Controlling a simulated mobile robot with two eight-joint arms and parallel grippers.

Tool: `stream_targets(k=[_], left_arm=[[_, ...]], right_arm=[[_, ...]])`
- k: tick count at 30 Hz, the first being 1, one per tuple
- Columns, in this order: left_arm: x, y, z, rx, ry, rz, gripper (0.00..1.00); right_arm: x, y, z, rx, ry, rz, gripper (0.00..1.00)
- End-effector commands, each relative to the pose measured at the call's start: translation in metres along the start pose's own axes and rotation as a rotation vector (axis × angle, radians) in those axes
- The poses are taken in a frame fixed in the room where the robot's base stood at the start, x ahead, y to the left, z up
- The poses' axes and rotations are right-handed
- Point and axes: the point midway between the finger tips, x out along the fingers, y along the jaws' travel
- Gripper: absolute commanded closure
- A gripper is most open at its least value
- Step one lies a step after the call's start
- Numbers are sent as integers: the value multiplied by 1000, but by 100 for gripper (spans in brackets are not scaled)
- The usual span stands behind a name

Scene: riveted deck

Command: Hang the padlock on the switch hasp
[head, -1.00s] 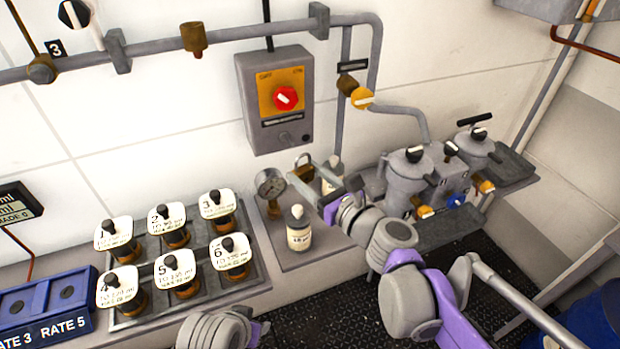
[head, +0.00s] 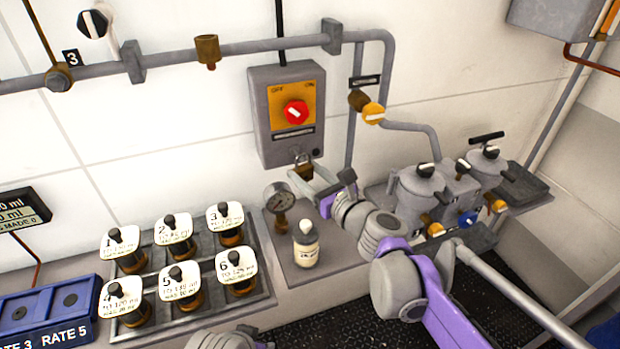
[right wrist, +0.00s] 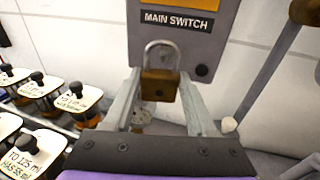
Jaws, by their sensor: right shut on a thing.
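The brass padlock (head: 304,171) is held upright just below and in front of the grey main switch box (head: 264,135). In the right wrist view the padlock (right wrist: 160,85) sits between the fingers of my right gripper (right wrist: 160,98), its steel shackle upward and overlapping the lower front of the switch box (right wrist: 150,32). My right gripper also shows in the head view (head: 306,181), shut on the padlock body. The switch has a red knob (head: 296,112) on a yellow plate. I cannot make out the hasp clearly, or whether the shackle touches it. My left gripper is out of view.
A pressure gauge (head: 278,197) and a white bottle (head: 306,243) stand below the padlock. Grey canisters (head: 417,190) stand to the right. A pipe (head: 352,150) runs beside the switch box.

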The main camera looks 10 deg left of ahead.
Motion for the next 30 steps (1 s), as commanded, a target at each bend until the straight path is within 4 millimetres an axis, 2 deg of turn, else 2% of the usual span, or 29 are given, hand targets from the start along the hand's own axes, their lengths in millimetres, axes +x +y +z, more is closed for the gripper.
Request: stream_targets(k=[13, 30], left_arm=[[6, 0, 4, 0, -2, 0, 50], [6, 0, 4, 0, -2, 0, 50]], right_arm=[[22, -5, -8, 1, 0, 1, 100], [24, -6, -12, 0, 0, 1, 100]])
